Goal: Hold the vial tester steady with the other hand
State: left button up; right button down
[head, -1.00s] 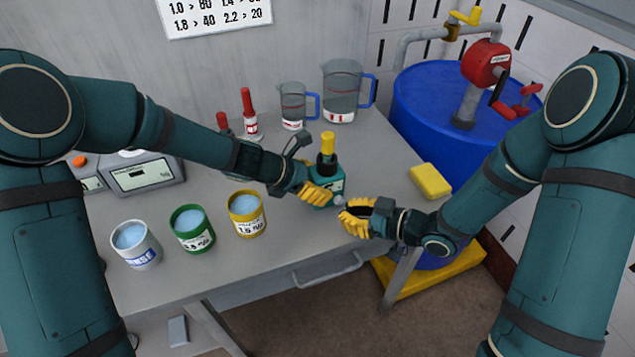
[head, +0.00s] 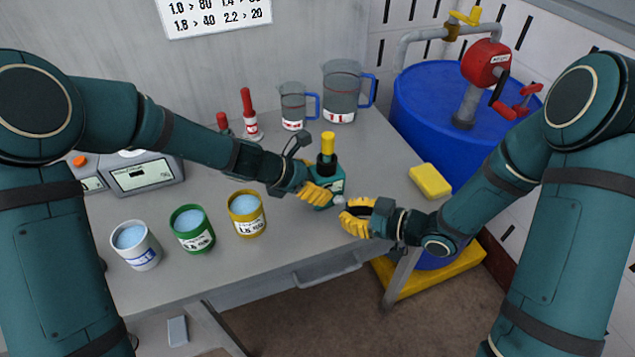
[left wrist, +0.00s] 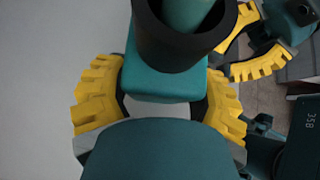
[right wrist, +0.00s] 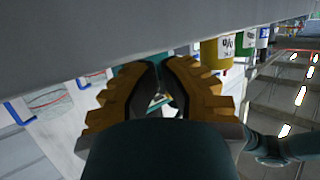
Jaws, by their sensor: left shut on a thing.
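The vial tester (head: 337,186) is a teal device with a black collar and a yellow cap on top. It is upright near the table's front right. My left gripper (head: 318,193) is shut on its body; in the left wrist view the yellow fingers flank the teal body (left wrist: 165,86). My right gripper (head: 350,214) is just right of the tester, close to a small pale knob on its side. In the right wrist view its fingers (right wrist: 161,70) are partly apart with a narrow gap and nothing visible held. Whether they touch the tester is unclear.
White (head: 137,249), green (head: 195,240) and yellow (head: 248,222) cups of blue stuff stand left on the grey table (head: 290,250). Red-topped bottles (head: 250,120) and two jugs (head: 342,95) stand behind. A yellow sponge (head: 430,181) lies right, near a blue drum (head: 425,95).

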aim_at(356, 236)
jog(key=shift+w+a, duration=0.2)
jog(key=shift+w, duration=0.4)
jog(key=shift+w+a, duration=0.2)
jog(key=shift+w, duration=0.35)
dwell(1.0)
jog(key=shift+s+d, duration=0.35)
jog(key=shift+s, duration=0.6)
jog(key=shift+s+d, duration=0.3)
jog(key=shift+s, duration=0.7)
jog(key=shift+s+d, duration=0.35)
jog(key=shift+s, duration=0.6)
pick_arm(q)
jog(key=o, duration=1.2)
jog(key=shift+c, duration=0.2)
